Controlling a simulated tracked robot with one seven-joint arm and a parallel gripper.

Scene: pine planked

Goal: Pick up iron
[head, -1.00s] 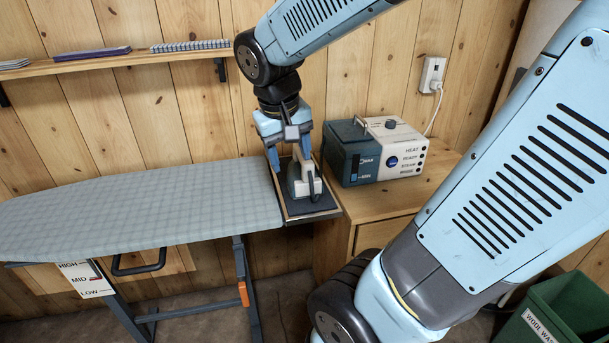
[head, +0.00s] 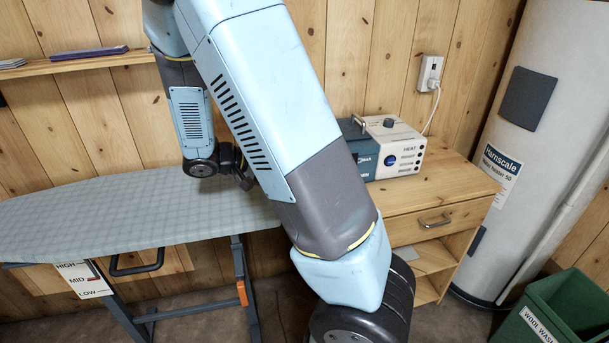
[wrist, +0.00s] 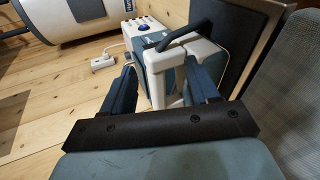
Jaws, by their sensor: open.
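The iron (wrist: 158,88) shows in the wrist view with a white handle, a blue-grey body and a dark curved part at its far end. It is by the dark rest pad (wrist: 238,38). My gripper (wrist: 160,75) is open, with one dark blue finger on each side of the white handle. The left finger has a visible gap to the handle; the right finger is close to it, and I cannot tell whether they touch. In the head view my arm hides the iron, the rest and my gripper.
The steam station (head: 395,150) stands on the wooden cabinet (head: 455,185), close beyond the iron. The ironing board (head: 90,215) lies to the left. A wall socket (head: 431,72), a white tank (head: 540,120) and a green bin (head: 560,310) are at the right.

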